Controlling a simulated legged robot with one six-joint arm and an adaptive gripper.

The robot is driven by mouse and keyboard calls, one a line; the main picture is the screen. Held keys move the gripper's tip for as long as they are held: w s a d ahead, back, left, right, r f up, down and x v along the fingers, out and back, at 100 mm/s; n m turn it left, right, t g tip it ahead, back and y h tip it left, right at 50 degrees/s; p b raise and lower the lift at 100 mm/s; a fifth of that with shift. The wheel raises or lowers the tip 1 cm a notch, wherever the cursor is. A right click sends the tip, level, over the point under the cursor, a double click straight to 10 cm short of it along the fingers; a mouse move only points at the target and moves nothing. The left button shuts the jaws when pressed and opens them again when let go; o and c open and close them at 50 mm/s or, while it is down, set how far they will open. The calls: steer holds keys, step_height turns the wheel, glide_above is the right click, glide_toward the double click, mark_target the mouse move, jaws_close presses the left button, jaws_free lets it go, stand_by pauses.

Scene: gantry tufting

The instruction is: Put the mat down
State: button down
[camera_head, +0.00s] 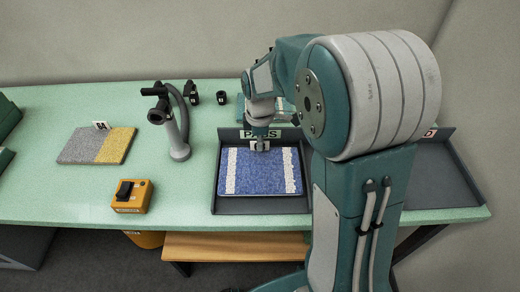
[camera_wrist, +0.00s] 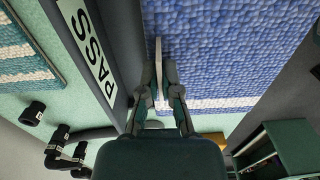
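The mat (camera_head: 263,172) is blue with two white stripes. It lies level within the PASS tray (camera_head: 262,206), and I cannot tell whether it touches the tray floor. It fills the upper right of the wrist view (camera_wrist: 225,45). My gripper (camera_head: 260,147) is at its back edge. In the wrist view my gripper's fingers (camera_wrist: 160,98) are closed on a thin pale upright tab (camera_wrist: 158,65) at this edge. The PASS label (camera_wrist: 92,55) is on the tray's back wall, close beside the fingers.
A second dark tray (camera_head: 455,180) is on the right, partly behind my arm. A grey and yellow mat (camera_head: 95,146), a grey stand (camera_head: 178,140) and an orange switch box (camera_head: 132,196) are on the left. Another striped mat (camera_wrist: 25,45) lies behind the PASS wall.

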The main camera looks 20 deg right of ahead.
steer(key=shift+f, duration=1.55)
steer(key=shift+f, duration=0.1)
steer(key=c, duration=0.8)
jaws_free()
